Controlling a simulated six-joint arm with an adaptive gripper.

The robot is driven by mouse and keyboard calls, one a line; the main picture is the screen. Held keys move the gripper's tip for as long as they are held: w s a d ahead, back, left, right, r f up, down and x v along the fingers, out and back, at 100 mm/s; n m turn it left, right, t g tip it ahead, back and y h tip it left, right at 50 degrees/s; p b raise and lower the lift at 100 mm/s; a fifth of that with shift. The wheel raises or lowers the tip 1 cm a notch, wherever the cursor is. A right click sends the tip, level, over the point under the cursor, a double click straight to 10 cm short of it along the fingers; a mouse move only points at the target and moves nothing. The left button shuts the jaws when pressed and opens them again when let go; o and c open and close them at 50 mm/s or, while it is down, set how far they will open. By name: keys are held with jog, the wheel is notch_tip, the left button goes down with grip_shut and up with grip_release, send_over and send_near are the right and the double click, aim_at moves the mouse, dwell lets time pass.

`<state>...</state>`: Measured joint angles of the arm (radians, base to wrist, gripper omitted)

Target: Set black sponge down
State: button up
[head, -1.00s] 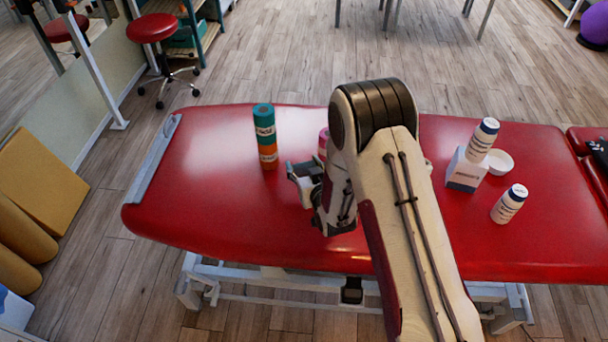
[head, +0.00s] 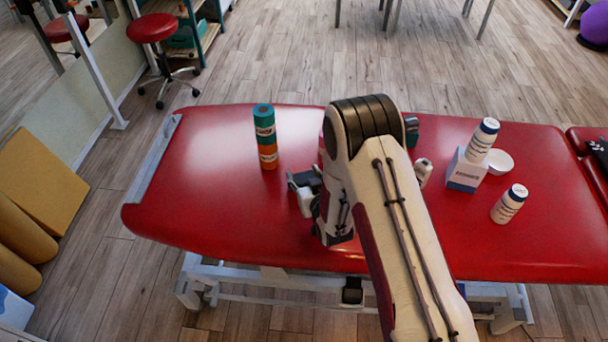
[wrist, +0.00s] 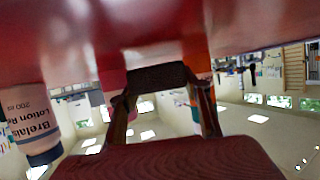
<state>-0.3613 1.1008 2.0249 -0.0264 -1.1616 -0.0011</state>
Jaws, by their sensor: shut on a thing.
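The black sponge (wrist: 158,77) shows in the wrist view as a dark block between my two fingertips, close to the red table surface. Whether it touches the table I cannot tell. My gripper (wrist: 162,100) is shut on it. In the head view my gripper (head: 303,188) is low over the left-middle of the red treatment table (head: 210,205), and the sponge cannot be made out clearly there.
A white box (head: 466,170) with a bottle (head: 482,140) on top, a white dish (head: 500,162) and another bottle (head: 508,204) stand right. A lotion bottle (wrist: 35,125) shows in the wrist view. The table's left end is clear.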

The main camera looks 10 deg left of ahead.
jog(key=shift+f, duration=0.6)
jog(key=o, duration=0.9)
jog(key=shift+s+f, duration=0.1)
jog(key=shift+r, duration=0.6)
jog(key=shift+v, duration=5.95)
jog(key=shift+r, duration=0.1)
